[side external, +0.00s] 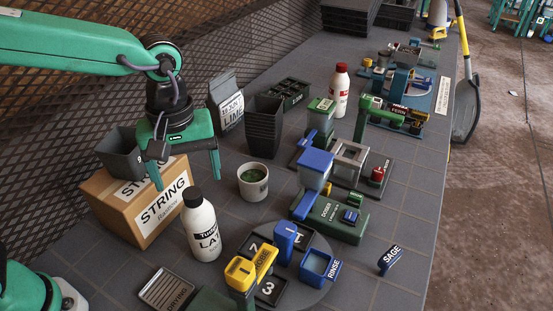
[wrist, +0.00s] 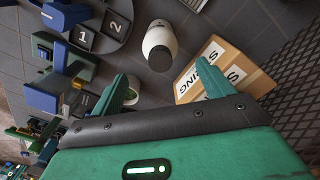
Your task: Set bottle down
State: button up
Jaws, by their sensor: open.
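In the wrist view the same bottle (wrist: 158,42) shows cap toward me, beyond my fingertips. My gripper (side external: 186,178) is open and empty, raised behind and above the bottle, near the box. In the wrist view my gripper's two green fingers (wrist: 163,82) are spread apart with nothing between them. A second white bottle with a red cap (side external: 339,92) stands farther back on the bench.
A white cup (side external: 253,182) is to the right. A round turntable (side external: 312,285) with blue and yellow parts is at front right. Dark stacked pots (side external: 264,125) stand behind.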

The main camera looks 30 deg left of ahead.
jog(key=shift+r, duration=2.05)
jog(key=shift+a+r, duration=0.1)
jog(key=shift+a, duration=0.3)
jog(key=s+a+m+t, duration=0.2)
jog(key=s+a+m, duration=0.2)
jog(key=a, duration=0.4)
jog(key=s+a+m+t, duration=0.3)
jog(key=s+a+m, duration=0.1)
jog(key=a, duration=0.4)
jog(key=shift+s+f+m+t, duration=0.3)
jog(key=shift+f+m, duration=0.1)
jog(key=shift+m, duration=0.1)
jog(key=shift+a, duration=0.1)
